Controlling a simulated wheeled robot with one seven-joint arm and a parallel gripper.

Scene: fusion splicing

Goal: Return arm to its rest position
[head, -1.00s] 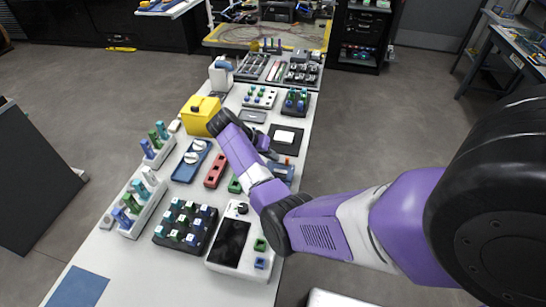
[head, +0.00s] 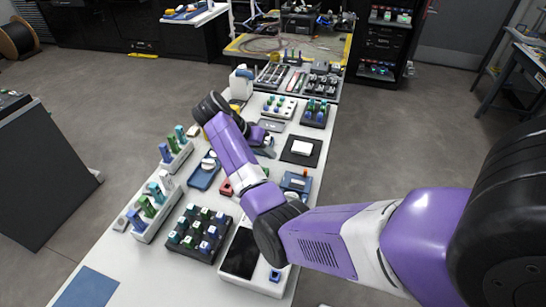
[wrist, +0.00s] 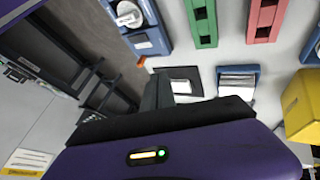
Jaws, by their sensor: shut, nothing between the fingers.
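My purple and white arm reaches in from the right in the head view and bends back over the workbench (head: 125,262). My gripper (head: 266,146) is partly hidden behind the wrist, above the middle of the bench. In the wrist view my gripper's dark fingers (wrist: 158,92) are together with nothing held, and the purple gripper body fills the bottom. The fingers appear above the bench and apart from the objects below.
The bench holds a black block rack (head: 200,233), a white tube rack (head: 152,208), a black pad (head: 301,150) and a white bottle (head: 241,83). A yellow box (wrist: 303,105) shows in the wrist view. Floor is open to the right of the bench.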

